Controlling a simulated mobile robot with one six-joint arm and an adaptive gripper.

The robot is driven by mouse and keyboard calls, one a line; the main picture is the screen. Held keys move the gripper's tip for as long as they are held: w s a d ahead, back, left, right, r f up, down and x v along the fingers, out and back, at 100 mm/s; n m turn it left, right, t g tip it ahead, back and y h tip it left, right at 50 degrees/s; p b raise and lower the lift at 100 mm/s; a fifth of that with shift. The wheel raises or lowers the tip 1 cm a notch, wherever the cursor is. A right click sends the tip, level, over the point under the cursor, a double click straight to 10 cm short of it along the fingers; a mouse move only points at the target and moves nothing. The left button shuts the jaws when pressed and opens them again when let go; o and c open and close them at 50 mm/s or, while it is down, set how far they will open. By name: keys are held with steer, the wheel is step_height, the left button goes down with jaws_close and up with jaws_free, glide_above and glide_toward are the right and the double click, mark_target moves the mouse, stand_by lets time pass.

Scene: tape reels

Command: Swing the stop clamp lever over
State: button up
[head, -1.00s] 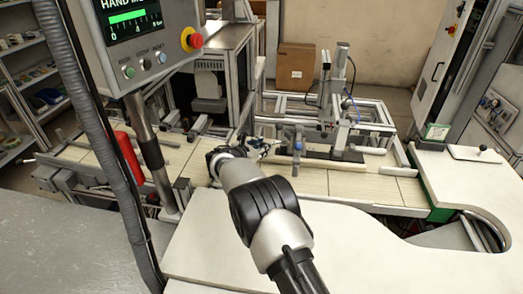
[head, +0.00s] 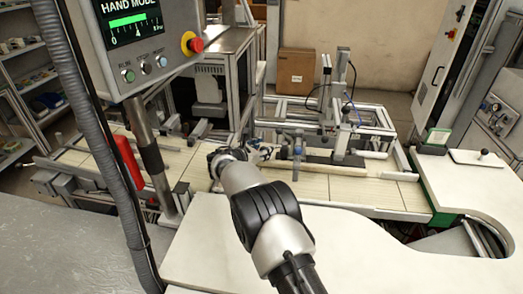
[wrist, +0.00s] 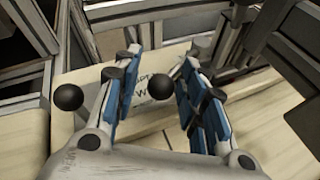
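My gripper (wrist: 155,95) is open, its two blue-padded fingers spread apart in the wrist view. A black ball knob (wrist: 160,87) shows between the fingers, and the pads do not appear to touch it. A second black ball knob (wrist: 68,97) is to the left, outside the left finger. I cannot tell which knob belongs to the stop clamp lever; their stems are hidden or unclear. In the head view my gripper (head: 262,152) is low over the pale conveyor bed, left of a small upright grey-blue post (head: 297,148). The lever is too small to make out there.
A pale worktop (head: 400,240) fills the front right. A metal frame with an upright column (head: 342,105) stands behind and right of my gripper. A cardboard box (head: 296,75) stands behind.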

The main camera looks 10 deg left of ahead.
steer(key=shift+s+a+f, duration=0.1)
steer(key=shift+f, duration=0.15)
stand_by(0.3)
steer(key=shift+s+a+r, duration=0.1)
steer(key=shift+s+a, duration=0.05)
steer(key=shift+s, duration=0.05)
steer(key=v, duration=1.1)
steer(key=shift+s+r, duration=0.2)
steer(key=shift+r, duration=0.1)
